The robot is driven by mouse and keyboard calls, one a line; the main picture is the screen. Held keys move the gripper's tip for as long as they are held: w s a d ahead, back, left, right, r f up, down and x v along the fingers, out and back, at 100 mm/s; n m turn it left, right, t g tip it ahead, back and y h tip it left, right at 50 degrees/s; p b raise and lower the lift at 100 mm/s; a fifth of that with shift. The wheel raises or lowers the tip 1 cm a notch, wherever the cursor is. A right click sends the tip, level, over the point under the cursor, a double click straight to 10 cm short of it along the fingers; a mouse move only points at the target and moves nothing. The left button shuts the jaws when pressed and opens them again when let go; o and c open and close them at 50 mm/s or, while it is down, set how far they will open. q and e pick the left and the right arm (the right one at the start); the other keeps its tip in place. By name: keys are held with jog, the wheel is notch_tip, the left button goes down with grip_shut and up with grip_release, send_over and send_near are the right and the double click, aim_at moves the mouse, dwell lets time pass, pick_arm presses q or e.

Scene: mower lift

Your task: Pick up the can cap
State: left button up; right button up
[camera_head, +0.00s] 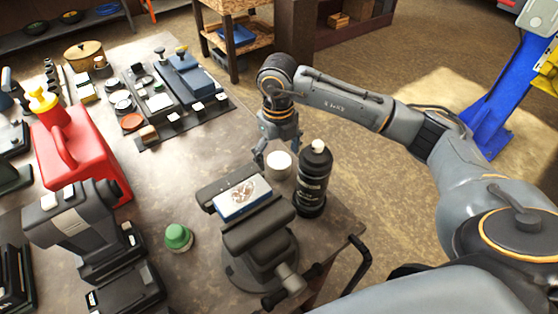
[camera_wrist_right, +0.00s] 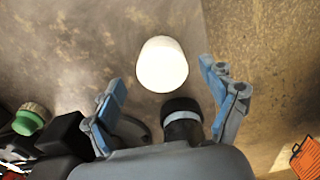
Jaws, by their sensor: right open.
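The can cap (camera_head: 279,164) is a white, round cap standing on the workbench near its right edge, just left of a black spray can (camera_head: 313,182). It also shows in the right wrist view as a white cylinder (camera_wrist_right: 162,64), ahead of and between the fingers. My right gripper (camera_head: 276,148) is open and empty, right beside the cap on its far side, pointing down. In the right wrist view my right gripper (camera_wrist_right: 162,80) has its blue-grey fingers spread wide, with the dark top of the can (camera_wrist_right: 182,112) between them. My left gripper is not in view.
A bench vise (camera_head: 258,240) clamping a blue-edged block (camera_head: 243,198) stands close in front of the cap. A green cap (camera_head: 178,238) lies left of the vise. A red fuel can (camera_head: 85,150) and tool trays fill the left. The bench (camera_head: 215,150) is clear left of the cap.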

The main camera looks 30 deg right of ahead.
aim_at(278, 158)
jog(key=shift+w+d+f+p, duration=0.1)
jog(key=shift+w+f+p, duration=0.1)
jog(key=shift+f, duration=0.45)
jog(key=shift+w+f+p, duration=0.1)
jog(key=shift+f+p, duration=0.05)
jog(key=shift+f, duration=1.05)
jog(key=c, duration=0.9)
jog(key=shift+r, duration=0.1)
